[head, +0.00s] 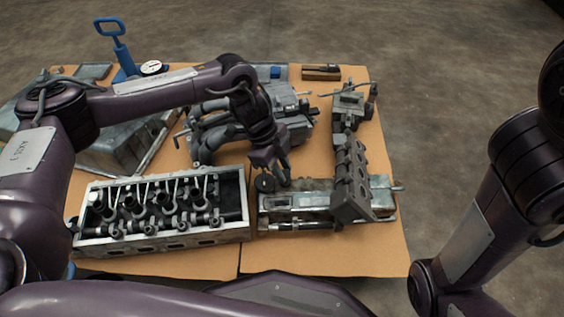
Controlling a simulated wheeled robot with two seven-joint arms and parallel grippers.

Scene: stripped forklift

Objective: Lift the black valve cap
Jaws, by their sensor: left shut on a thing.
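The black valve cap (264,184) is a small dark round piece at the tip of my left gripper (273,177). My left gripper points down and is shut on it. The cap is over the left end of the long grey metal valve cover (300,201); I cannot tell whether it touches the cover. My right arm shows at the right edge, but its gripper is out of view.
An open cylinder head (160,243) with valve parts stands left of the cover. A dark manifold (358,185) lies over the cover's right part. Grey engine parts (215,135), a blue-handled tool (122,52) and a small wooden box (321,72) are farther back.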

